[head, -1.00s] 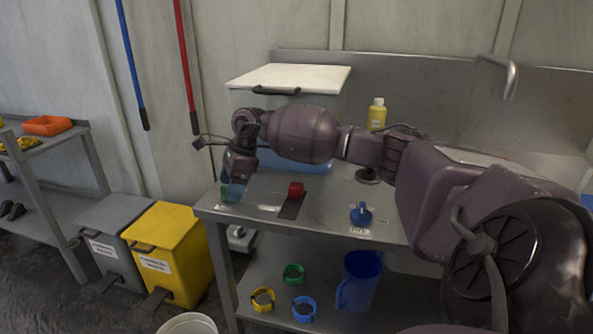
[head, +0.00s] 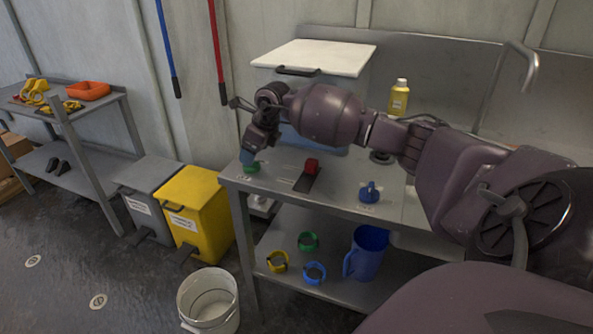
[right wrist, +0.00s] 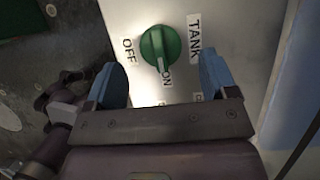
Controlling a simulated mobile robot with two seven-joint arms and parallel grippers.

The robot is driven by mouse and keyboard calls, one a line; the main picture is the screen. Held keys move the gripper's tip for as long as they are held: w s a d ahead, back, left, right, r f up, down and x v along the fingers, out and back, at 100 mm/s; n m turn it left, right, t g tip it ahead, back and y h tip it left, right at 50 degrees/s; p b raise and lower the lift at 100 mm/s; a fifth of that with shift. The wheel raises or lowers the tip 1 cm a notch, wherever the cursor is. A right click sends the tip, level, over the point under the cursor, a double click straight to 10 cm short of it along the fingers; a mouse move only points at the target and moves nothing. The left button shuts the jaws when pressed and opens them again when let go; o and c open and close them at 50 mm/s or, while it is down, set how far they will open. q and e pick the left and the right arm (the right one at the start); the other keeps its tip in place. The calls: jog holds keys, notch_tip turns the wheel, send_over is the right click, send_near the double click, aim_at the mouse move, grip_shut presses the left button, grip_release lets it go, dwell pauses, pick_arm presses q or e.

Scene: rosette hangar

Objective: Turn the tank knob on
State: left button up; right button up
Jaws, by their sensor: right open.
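The tank knob is a round green dial (head: 251,168) at the left front corner of the steel bench. In the right wrist view the green knob (right wrist: 160,45) sits beside TANK, OFF and ON labels. Its white mark points at the ON label (right wrist: 166,76). My right gripper (head: 248,157) is just above the knob. In the right wrist view my right gripper (right wrist: 162,72) is open, its two blue fingers apart on either side of the knob, with nothing between them. My left gripper is not in view.
A red knob (head: 311,167) and a blue knob (head: 369,192) stand on the bench (head: 335,192). A lidded box (head: 315,57) and a yellow bottle (head: 398,98) are behind my arm. A blue jug (head: 368,252) is on the lower shelf. Yellow (head: 200,208) and grey bins stand left.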

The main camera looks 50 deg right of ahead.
jog(key=p+v, duration=0.1)
jog(key=v, duration=0.7)
jog(key=a+r+m+t+y+p, duration=0.2)
jog(key=a+r+m+t+y, duration=0.15)
jog(key=a+y, duration=0.4)
jog(key=a+r+m+t+y+p, duration=0.1)
jog(key=a+r+m+t+y, duration=0.3)
jog(key=a, duration=0.7)
pick_arm(q)
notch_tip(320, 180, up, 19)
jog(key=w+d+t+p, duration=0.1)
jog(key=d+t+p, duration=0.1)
jog(key=p, duration=0.6)
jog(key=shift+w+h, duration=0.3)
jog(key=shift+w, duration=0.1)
pick_arm(e)
jog(key=s+d+f+m+t+h, duration=0.1)
jog(key=s+f+m+h, duration=0.5)
jog(key=s+f+m, duration=0.4)
jog(key=s+d+f+m+t+h, duration=0.1)
jog(key=s+d+f+m+h, duration=0.1)
jog(key=s+f+m+h, duration=0.5)
jog(key=shift+s+f+m, duration=2)
jog(key=shift+s+m, duration=1.95)
jog(key=shift+m, duration=2.1)
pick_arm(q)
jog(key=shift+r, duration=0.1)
pick_arm(e)
jog(key=shift+d+t, duration=0.1)
jog(key=shift+t, duration=0.15)
